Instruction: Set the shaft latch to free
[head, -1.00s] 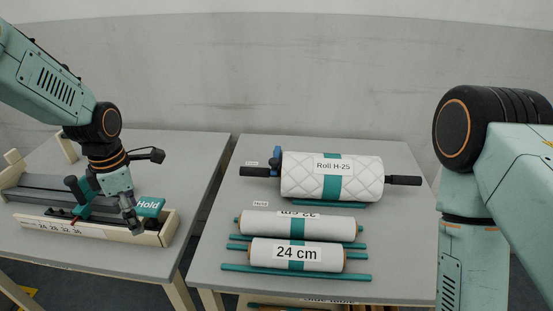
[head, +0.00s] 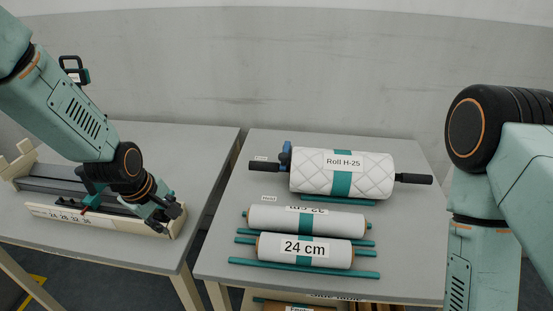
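The cradle fixture (head: 105,221) stands on the left table, with a printed scale on its front. The teal plate lettered "Hold", seen on its right end earlier, is now hidden behind my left gripper. My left gripper (head: 171,218) is low over that right end, its fingertips apart; contact with the fixture cannot be told. My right gripper is out of view; only my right arm shows.
The right table (head: 405,235) holds roll H-25 with black handles, a 32 cm roll (head: 270,219), a 24 cm roll (head: 275,246) and several teal rods (head: 300,268). A gap separates the two tables. A lower shelf holds a box (head: 300,307).

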